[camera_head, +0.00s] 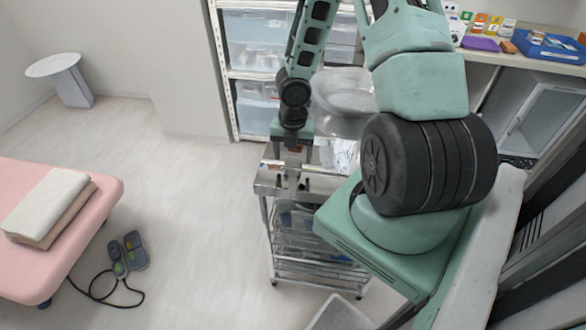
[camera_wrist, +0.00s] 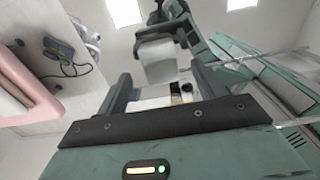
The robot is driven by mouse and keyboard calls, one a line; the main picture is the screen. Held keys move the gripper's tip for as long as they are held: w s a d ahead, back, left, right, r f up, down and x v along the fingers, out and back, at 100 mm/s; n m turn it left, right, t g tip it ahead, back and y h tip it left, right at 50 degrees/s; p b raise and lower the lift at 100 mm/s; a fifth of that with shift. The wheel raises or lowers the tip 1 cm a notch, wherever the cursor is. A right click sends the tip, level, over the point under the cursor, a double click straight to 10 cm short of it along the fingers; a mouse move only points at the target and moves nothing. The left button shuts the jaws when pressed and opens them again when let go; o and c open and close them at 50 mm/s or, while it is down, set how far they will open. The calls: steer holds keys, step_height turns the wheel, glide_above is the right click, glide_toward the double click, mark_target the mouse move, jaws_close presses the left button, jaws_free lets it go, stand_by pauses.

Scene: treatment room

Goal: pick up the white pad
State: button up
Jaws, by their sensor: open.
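My gripper (camera_head: 292,188) points down over the metal top of a small cart (camera_head: 325,184) in the head view. In the wrist view its two dark fingers (camera_wrist: 163,90) stand apart, with nothing held between them. A pale flat patch (camera_wrist: 150,103) shows between the fingers there, beside small dark and yellow items. I cannot tell whether it is the white pad. A crumpled whitish thing (camera_head: 342,154) lies at the back of the cart, partly behind my arm. No white pad can be picked out clearly in the head view.
A pink bed (camera_head: 108,190) with folded white and brown towels (camera_head: 50,205) is at the left. A foot pedal (camera_head: 128,254) with a cable lies on the floor. Clear drawers (camera_head: 250,65) stand behind the cart. A counter with a blue tray (camera_head: 550,48) is at the upper right.

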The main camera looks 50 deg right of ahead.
mark_target(293, 162)
step_height(293, 162, down, 3)
steer(key=shift+r+b, duration=0.2)
steer(key=shift+b, duration=0.2)
steer(key=shift+r, duration=0.1)
steer(key=c, duration=1.1)
step_height(293, 162, up, 10)
steer(key=p, duration=0.4)
steer(key=shift+p, duration=0.4)
